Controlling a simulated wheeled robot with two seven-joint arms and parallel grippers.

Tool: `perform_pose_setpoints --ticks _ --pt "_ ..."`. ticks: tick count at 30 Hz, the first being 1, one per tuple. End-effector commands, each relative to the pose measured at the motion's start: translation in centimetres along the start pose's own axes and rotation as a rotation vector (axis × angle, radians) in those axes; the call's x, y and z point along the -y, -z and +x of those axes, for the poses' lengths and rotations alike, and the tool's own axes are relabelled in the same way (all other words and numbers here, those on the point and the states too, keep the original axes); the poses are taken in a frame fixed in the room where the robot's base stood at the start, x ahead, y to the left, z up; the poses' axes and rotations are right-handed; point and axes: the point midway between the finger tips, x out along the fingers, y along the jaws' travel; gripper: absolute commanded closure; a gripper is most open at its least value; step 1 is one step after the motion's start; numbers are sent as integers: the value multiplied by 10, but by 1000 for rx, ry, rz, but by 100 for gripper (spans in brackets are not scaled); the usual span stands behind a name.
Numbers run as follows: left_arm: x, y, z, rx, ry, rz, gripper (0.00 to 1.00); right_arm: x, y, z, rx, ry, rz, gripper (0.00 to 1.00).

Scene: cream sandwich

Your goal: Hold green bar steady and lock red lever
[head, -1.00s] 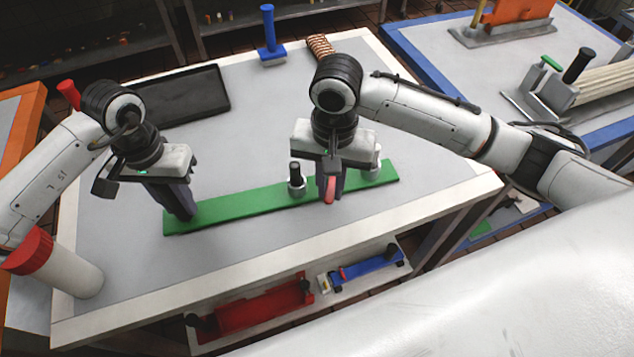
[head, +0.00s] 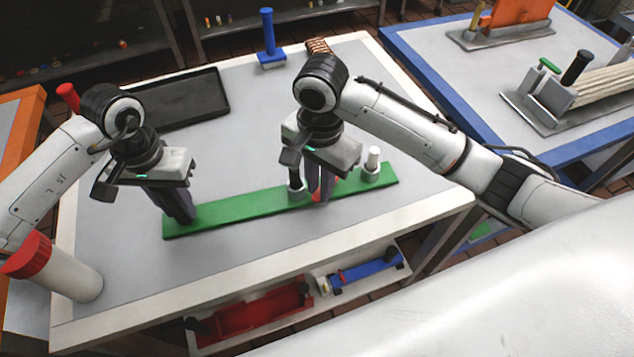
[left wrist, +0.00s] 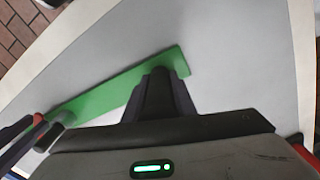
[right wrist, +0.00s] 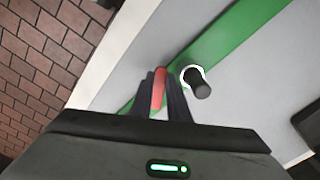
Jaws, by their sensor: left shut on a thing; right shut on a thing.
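The green bar (head: 250,207) lies flat across the table. My left gripper (head: 184,218) is shut on its left end; the bar also shows in the left wrist view (left wrist: 110,93). My right gripper (head: 321,198) is shut on the red lever (right wrist: 158,92), low over the bar right of its middle. In the head view the fingers hide most of the lever, with a little red (head: 340,188) showing behind them. A dark-topped post (right wrist: 198,82) stands on the bar close beside my right fingers. A white-topped post (head: 373,165) stands near the bar's right end.
A shelf below the front edge holds a red part (head: 262,307) and a blue part (head: 370,269).

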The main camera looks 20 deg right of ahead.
Motion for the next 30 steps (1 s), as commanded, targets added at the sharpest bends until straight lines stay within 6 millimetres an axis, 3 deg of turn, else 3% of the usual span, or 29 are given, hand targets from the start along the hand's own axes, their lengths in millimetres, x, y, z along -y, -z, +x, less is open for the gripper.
perform_pose_setpoints --ticks 6,7,10,24,30 --pt "0 -1 0 2 0 1 100 0 2 -1 -3 1 2 100" --pt "0 -1 0 2 0 2 100 0 2 -1 -3 1 1 83" --pt "0 -1 0 3 0 1 100 0 1 -1 -3 0 1 66" --pt "-1 -1 0 2 0 5 100 0 0 0 0 3 -17 66" --pt "-1 -1 0 2 0 6 100 -10 2 -1 -4 1 -202 66"
